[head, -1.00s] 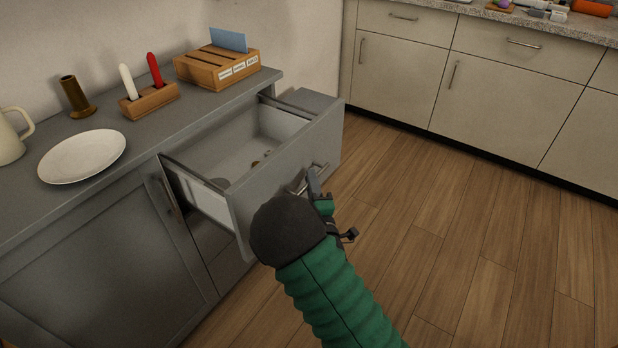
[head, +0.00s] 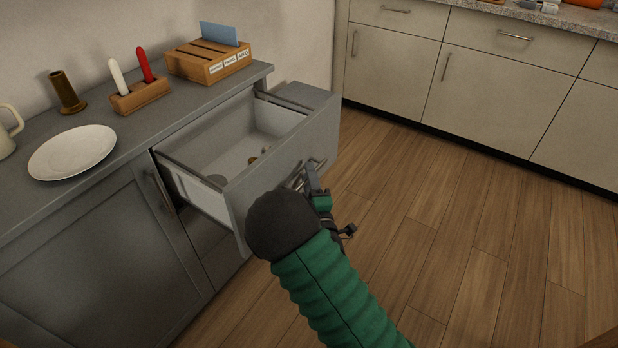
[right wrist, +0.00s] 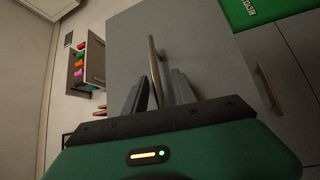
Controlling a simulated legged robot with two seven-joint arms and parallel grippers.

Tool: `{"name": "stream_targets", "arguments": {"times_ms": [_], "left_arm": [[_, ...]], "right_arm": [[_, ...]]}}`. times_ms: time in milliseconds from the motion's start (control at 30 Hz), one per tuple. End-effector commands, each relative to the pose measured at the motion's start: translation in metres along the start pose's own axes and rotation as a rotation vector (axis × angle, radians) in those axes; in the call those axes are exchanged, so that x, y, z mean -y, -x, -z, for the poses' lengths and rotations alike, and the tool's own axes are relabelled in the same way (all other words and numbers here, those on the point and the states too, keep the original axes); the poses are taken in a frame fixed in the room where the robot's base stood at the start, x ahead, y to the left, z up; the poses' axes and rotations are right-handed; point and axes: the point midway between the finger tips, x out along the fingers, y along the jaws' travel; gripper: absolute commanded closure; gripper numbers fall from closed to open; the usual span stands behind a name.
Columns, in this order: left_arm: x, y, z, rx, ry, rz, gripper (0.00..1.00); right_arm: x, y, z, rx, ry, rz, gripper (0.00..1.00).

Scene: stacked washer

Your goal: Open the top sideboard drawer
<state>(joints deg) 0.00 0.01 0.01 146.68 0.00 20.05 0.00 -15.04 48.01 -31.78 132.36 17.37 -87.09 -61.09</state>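The top sideboard drawer (head: 262,190) is pulled well out of the grey sideboard (head: 75,250), and its pale inside shows with a few small things in it. Its bar handle (head: 318,163) is on the front panel. My right gripper (head: 312,180) is at this handle, with the green arm reaching in from below. In the right wrist view, the handle (right wrist: 154,65) stands between the two fingers of my right gripper (right wrist: 160,88). A gap shows between the handle and the right finger, so the fingers look open around it. My left gripper is not in view.
On the sideboard top are a white plate (head: 72,153), a brown cylinder (head: 67,92), a wooden holder (head: 141,96) with a white and a red item, and a wooden sorter (head: 208,62). Beige cabinets (head: 480,90) stand beyond. The wooden floor (head: 450,230) is clear.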

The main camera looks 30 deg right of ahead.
Motion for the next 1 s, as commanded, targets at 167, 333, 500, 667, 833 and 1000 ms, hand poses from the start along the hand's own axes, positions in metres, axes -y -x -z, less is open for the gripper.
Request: {"name": "stream_targets", "arguments": {"times_ms": [167, 333, 500, 667, 833, 1000], "left_arm": [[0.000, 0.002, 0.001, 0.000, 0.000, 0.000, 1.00], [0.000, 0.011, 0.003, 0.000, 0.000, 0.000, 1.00], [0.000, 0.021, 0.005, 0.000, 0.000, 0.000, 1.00], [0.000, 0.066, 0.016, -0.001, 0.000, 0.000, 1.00], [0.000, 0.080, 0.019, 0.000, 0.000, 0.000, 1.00], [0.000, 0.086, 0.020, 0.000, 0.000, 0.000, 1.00]], "right_arm": [[-0.001, 0.005, 0.000, 0.000, 0.000, 0.001, 0.68], [-0.001, 0.040, 0.000, 0.000, 0.001, 0.005, 0.68], [-0.003, 0.089, 0.001, -0.001, 0.005, 0.007, 0.68], [-0.009, 0.115, 0.001, 0.000, 0.005, 0.010, 0.68], [-0.002, 0.148, 0.002, -0.006, 0.006, 0.010, 0.68], [0.001, 0.165, 0.001, -0.002, 0.002, 0.005, 0.68]]}}
